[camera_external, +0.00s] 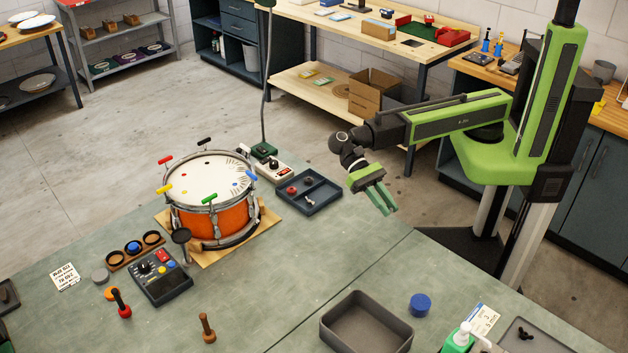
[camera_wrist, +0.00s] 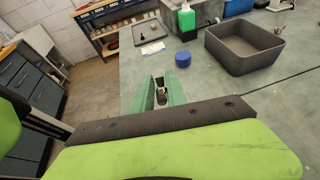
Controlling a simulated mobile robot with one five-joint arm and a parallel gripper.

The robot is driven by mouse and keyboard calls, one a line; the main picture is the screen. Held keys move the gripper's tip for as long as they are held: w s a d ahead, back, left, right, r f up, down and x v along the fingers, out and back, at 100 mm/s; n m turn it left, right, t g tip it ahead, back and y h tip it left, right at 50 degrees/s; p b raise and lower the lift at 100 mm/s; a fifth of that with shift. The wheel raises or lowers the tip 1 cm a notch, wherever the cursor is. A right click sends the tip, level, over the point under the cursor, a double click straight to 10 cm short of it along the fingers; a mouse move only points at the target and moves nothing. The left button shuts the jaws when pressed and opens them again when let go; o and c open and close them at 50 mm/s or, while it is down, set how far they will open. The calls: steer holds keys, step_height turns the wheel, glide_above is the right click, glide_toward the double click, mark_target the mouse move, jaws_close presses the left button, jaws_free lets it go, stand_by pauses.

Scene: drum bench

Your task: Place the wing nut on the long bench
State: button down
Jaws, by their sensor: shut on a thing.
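My gripper (camera_external: 386,203) hangs over the right back edge region of the long grey-green bench (camera_external: 330,250), pointing down and to the right. In the wrist view its two green fingers (camera_wrist: 159,86) are shut on a small dark and metallic piece (camera_wrist: 159,97), seemingly the wing nut. Its shape is mostly hidden between the fingers. In the external view the held piece cannot be made out. The bench top also shows in the wrist view (camera_wrist: 215,110), ahead and to the right of the fingers.
A grey bin (camera_external: 366,325), a blue round lid (camera_external: 420,304) and a green bottle (camera_external: 459,340) stand at the near right. An orange drum (camera_external: 213,222), a dark tray (camera_external: 308,196) and a control box (camera_external: 160,277) stand farther left. The bench middle is clear.

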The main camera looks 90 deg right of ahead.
step_height(320, 180, down, 4)
steer(key=b, duration=1.1)
glide_above(398, 274)
steer(key=f, duration=0.6)
steer(key=shift+w+d+f, duration=0.2)
steer(key=shift+d+f, duration=0.1)
steer(key=shift+d, duration=0.1)
steer(key=shift+s+a, duration=0.2)
steer(key=shift+a, duration=0.2)
step_height(398, 274, down, 4)
steer(key=b, duration=0.3)
steer(key=shift+b, duration=0.3)
steer(key=shift+r, duration=0.2)
steer(key=shift+f, duration=0.2)
steer(key=c, duration=1.8)
jaws_free()
steer(key=shift+f, duration=0.1)
steer(key=o, duration=0.5)
